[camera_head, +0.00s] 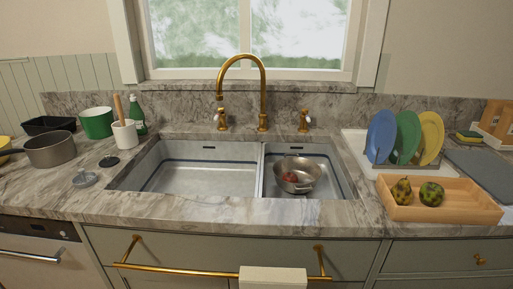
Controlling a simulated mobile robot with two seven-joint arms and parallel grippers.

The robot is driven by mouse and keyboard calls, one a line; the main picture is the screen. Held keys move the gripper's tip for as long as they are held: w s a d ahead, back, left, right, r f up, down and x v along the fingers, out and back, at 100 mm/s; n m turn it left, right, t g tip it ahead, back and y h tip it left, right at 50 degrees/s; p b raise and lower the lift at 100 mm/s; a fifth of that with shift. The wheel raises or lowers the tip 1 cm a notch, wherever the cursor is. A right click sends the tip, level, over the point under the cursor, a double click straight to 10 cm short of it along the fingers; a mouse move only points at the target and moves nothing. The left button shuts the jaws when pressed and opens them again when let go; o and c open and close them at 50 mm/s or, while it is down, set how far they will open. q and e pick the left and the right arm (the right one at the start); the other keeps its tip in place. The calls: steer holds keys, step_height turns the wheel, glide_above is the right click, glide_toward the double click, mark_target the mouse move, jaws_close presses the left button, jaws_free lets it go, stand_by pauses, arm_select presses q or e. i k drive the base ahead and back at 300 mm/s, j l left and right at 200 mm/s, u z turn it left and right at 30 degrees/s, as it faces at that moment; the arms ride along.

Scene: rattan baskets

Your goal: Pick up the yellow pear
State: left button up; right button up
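A mottled yellow-brown pear (402,191) stands upright in the left part of a shallow wooden tray on the right side of the counter. Its narrow end points up. A rounder, dark green mottled fruit (431,194) sits just right of it, close beside it. The wooden tray (470,209) has low walls, and its right part is empty. Neither of my grippers is in view.
A rack with blue (381,136), green and yellow plates stands behind the tray. A double sink (205,178) with a brass faucet (262,95) lies left of it; a metal pan (297,172) holding something red is in its right basin. Pots stand far left.

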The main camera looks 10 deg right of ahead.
mark_target(402, 192)
steer(key=z, duration=1.35)
